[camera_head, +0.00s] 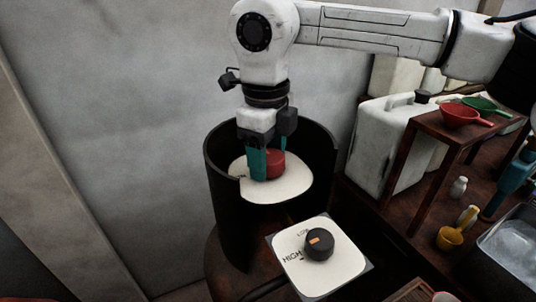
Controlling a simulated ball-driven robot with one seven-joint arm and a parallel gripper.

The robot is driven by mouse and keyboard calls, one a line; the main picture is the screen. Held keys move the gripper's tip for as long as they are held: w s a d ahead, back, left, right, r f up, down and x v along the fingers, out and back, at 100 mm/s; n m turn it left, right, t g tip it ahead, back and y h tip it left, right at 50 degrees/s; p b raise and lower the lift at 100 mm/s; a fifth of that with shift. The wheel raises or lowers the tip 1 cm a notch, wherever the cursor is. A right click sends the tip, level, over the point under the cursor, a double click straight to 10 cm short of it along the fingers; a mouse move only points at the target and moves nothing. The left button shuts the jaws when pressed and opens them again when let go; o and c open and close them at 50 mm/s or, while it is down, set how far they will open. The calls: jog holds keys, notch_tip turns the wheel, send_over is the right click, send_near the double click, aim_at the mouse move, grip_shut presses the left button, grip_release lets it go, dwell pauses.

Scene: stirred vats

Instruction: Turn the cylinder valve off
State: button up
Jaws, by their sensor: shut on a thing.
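A red round valve knob (275,164) stands on a white disc (290,188) inside a tall dark open cylinder housing (222,190). My gripper (268,166) points down into the housing from above. Its teal fingers are shut on the red knob, one at its left and one at its back right. The near finger hides the knob's left part. Any marking on the knob or the disc is too small to read or hidden.
In front of the housing is a white panel (340,268) with a black dial (319,244) marked LOW and HIGH. At right, a brown shelf (425,128) holds a red scoop (459,115) and green scoop (480,103). White canisters (383,140), a yellow scoop (450,238) and a metal basin (490,268) stand nearby.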

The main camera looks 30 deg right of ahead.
jog(key=o, duration=1)
jog(key=shift+a, duration=0.1)
jog(key=shift+o, duration=0.2)
notch_tip(320, 180, up, 11)
jog(key=shift+a+b, duration=0.15)
jog(key=shift+b, duration=0.25)
jog(key=shift+s+f, duration=0.15)
